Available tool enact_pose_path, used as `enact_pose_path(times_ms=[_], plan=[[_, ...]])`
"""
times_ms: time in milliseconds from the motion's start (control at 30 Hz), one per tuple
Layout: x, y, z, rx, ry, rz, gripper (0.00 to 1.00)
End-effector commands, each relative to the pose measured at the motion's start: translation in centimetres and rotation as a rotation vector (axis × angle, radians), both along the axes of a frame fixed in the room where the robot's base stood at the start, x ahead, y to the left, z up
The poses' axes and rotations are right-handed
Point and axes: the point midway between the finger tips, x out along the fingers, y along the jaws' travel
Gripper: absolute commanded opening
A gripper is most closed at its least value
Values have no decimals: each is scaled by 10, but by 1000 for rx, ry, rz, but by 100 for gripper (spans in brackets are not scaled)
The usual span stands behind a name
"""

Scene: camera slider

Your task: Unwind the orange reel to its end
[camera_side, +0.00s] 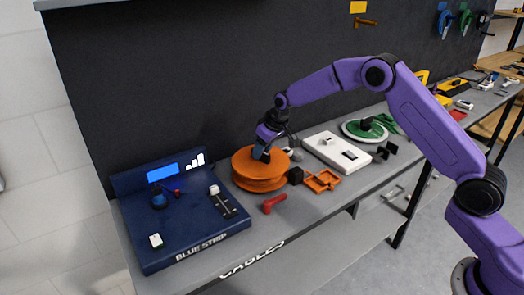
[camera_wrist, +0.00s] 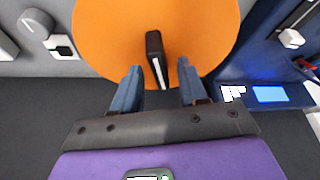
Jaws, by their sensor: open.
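The orange reel (camera_side: 257,180) stands on the grey bench, right of the blue console. In the wrist view its round orange top (camera_wrist: 105,30) fills the upper middle. A black handle (camera_wrist: 154,45) with a white stripe stands on the reel's top, off its middle. My gripper (camera_side: 262,154) is low over the reel in the side view. In the wrist view my gripper (camera_wrist: 158,78) is open, one blue finger on each side of the handle's near end, with gaps visible on both sides. In the side view the gripper hides the handle.
The blue console (camera_side: 205,240) with sliders and a screen is left of the reel. A red handle (camera_side: 274,203), an orange frame (camera_side: 322,181) and a white panel (camera_side: 325,140) lie to the right. The dark back wall (camera_side: 180,80) rises close behind.

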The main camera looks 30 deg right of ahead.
Motion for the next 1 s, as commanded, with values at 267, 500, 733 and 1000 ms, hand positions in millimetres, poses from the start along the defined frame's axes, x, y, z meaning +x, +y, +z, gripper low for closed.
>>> enact_pose_path(times_ms=[267, 500, 733, 1000], plan=[[4, 1, -9, 0, -1, 0, 43], [3, 1, -9, 0, -1, 0, 23], [3, 1, -9, 0, 0, 1, 0], [3, 1, -9, 1, 0, 52, 0]])
